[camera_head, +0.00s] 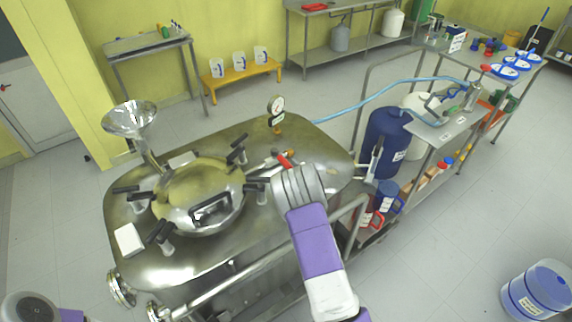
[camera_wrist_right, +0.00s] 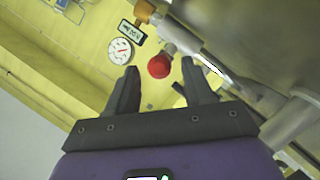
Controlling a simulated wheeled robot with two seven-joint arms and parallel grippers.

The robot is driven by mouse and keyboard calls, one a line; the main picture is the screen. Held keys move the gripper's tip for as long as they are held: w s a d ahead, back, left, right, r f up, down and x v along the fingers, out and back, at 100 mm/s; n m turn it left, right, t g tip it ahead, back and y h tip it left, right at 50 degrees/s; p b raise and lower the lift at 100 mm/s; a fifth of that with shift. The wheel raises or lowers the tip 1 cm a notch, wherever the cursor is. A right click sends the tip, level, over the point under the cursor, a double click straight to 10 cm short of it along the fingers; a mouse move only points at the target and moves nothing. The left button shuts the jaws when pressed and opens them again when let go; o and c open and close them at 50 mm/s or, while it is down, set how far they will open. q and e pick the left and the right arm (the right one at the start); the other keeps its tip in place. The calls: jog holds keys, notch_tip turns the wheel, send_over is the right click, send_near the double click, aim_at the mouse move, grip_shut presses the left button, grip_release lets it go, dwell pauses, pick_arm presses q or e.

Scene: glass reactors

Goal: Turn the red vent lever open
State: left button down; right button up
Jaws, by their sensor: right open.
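The red vent lever (camera_head: 285,160) sits on top of the steel reactor (camera_head: 290,222), to the right of its domed lid. In the right wrist view its round red end (camera_wrist_right: 159,66) shows end-on between my fingers. My right gripper (camera_wrist_right: 160,72) is open, with one dark finger on each side of the red end and visible gaps between. In the head view my right wrist (camera_head: 298,186) hides most of the fingers. My left gripper is out of view; only part of my left arm shows at the lower left corner.
The lid (camera_head: 200,190) with several black-handled clamps is left of the lever. A pressure gauge (camera_head: 276,104) stands behind it. A blue hose (camera_head: 385,93) runs to the right-hand bench. A steel rail (camera_head: 270,262) crosses the reactor's near side. A funnel (camera_head: 130,118) rises at the left.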

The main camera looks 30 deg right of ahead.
aim_at(286, 165)
jog(key=shift+x, duration=1.9)
grip_shut()
jog(key=shift+a, duration=0.1)
